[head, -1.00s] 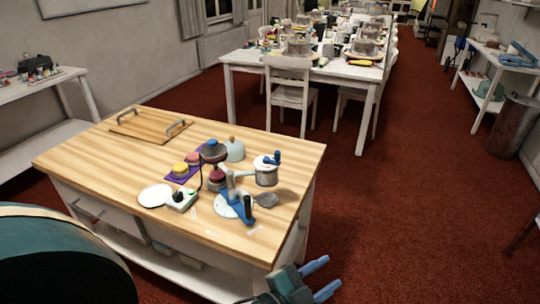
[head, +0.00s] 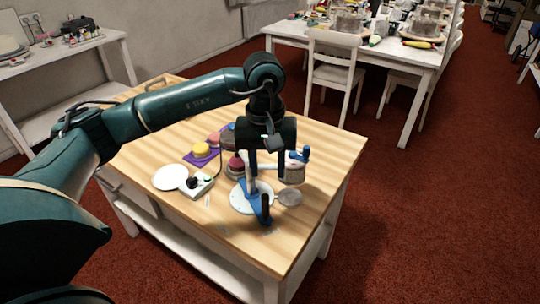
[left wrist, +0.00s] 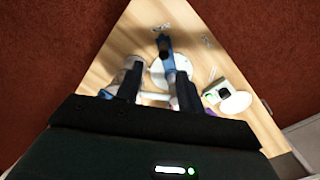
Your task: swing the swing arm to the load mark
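The swing arm stand has a white round base (head: 239,199) and an upright blue handle (head: 265,209) at its front; both also show in the left wrist view, the base (left wrist: 158,74) and the handle (left wrist: 163,44). The pale swing arm (head: 271,166) reaches right toward a grey pot with a blue knob (head: 294,171). My left gripper (head: 268,170) points down over the stand, its fingers apart, one on either side in the wrist view (left wrist: 157,88). It partly hides the post. Whether it touches anything is unclear. Faint pale marks lie on the tabletop; their labels are unreadable. My right gripper is out of view.
A white control box (head: 198,184), a white plate (head: 169,177) and a purple mat (head: 196,159) with round cakes lie left of the stand. A grey disc (head: 290,197) lies to its right. The wooden tabletop's (head: 325,160) right side is clear.

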